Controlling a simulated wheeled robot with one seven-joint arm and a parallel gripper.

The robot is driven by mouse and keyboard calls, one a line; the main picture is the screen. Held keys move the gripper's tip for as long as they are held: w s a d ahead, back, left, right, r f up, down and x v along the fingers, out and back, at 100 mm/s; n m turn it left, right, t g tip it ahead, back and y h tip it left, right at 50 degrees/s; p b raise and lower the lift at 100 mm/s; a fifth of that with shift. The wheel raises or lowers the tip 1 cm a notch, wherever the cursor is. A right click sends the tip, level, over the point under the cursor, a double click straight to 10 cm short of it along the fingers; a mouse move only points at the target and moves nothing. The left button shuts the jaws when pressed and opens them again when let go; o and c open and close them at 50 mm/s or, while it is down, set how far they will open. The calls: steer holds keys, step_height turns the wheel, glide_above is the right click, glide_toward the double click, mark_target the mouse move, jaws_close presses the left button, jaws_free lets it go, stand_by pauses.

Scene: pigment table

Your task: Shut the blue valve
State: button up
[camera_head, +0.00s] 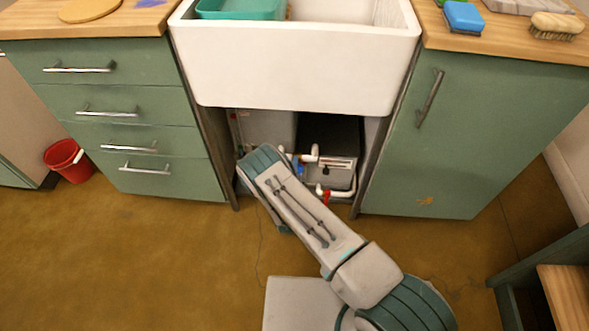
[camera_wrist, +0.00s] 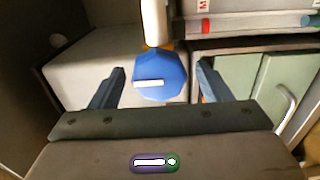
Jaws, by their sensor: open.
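The blue valve (camera_wrist: 160,78) has a faceted blue knob with a short white bar across its face. It sits at the lower end of a white pipe (camera_wrist: 155,22) in the wrist view. My gripper (camera_wrist: 159,70) is open, with one dark finger on each side of the knob and a visible gap on both sides. I cannot tell how deep the fingertips are relative to the knob. In the head view, small blue parts (camera_head: 298,168) show among white pipes under the sink. My gripper is hidden there behind my own arm.
The white sink (camera_head: 300,65) overhangs the open cabinet space. A red part (camera_head: 319,189) sits on the lower pipework. Green drawers (camera_head: 140,120) stand left and a green cupboard (camera_head: 470,140) right. A red bucket (camera_head: 70,160) stands on the floor.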

steer(key=s+p, duration=0.2)
steer(key=s, duration=1.1)
steer(key=shift+a, duration=0.3)
steer(key=shift+s+a, duration=0.1)
steer(key=shift+s, duration=0.05)
